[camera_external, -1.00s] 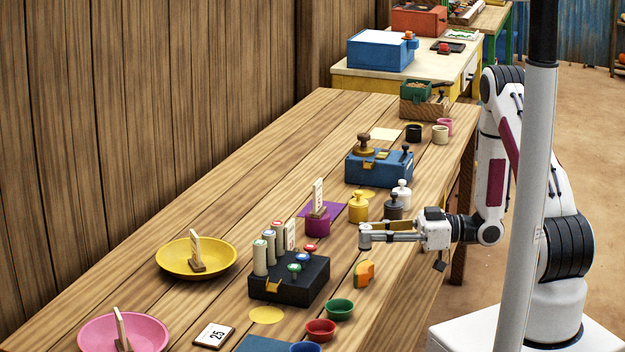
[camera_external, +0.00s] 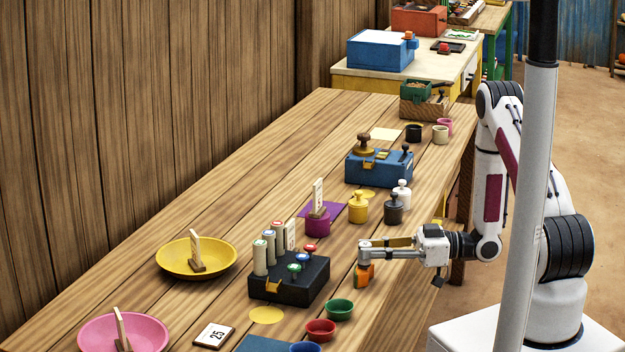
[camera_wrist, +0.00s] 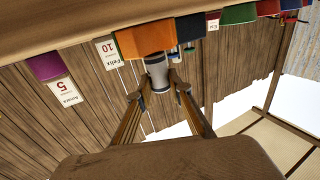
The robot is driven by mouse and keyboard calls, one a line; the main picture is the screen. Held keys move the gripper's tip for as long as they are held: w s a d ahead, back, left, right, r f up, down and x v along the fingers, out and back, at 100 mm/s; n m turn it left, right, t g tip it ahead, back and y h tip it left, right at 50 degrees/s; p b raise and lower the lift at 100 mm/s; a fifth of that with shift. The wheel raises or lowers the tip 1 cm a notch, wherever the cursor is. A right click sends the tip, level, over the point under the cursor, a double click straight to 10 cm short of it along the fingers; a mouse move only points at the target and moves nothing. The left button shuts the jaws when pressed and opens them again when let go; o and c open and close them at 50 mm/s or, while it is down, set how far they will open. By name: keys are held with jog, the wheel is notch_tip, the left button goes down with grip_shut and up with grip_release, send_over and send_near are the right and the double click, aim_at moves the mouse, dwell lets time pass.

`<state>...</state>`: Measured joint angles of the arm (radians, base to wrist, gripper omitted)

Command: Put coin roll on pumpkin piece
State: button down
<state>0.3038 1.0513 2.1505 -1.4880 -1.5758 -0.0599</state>
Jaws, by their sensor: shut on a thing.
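The pumpkin piece (camera_external: 363,277) is an orange block with some green at its side, standing on the table near the front edge. My gripper (camera_external: 372,244) reaches in level from the right, right above it. The gripper is shut on the coin roll, a grey cylinder (camera_wrist: 156,69), which shows between the two fingertips (camera_wrist: 160,88) in the wrist view. The wrist view is upside down; the orange pumpkin piece (camera_wrist: 152,38) shows just beyond the lower end of the roll. I cannot tell whether roll and piece touch. The gripper hides the piece's top in the external view.
A black box with upright rolls and coloured knobs (camera_external: 290,283) stands left of the piece. Green (camera_external: 339,309) and red (camera_external: 321,330) bowls stand in front. Yellow (camera_external: 358,207) and dark (camera_external: 393,208) weights stand behind. Table planks between box and piece are bare.

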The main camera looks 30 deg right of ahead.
jog(key=shift+f, duration=0.1)
jog(key=c, duration=1.8)
grip_release()
jog(key=shift+c, duration=0.2)
jog(key=shift+d, duration=0.1)
jog(key=v, duration=1.1)
jog(key=shift+s+d, duration=0.2)
jog(key=shift+d, duration=0.15)
jog(key=shift+w, duration=0.1)
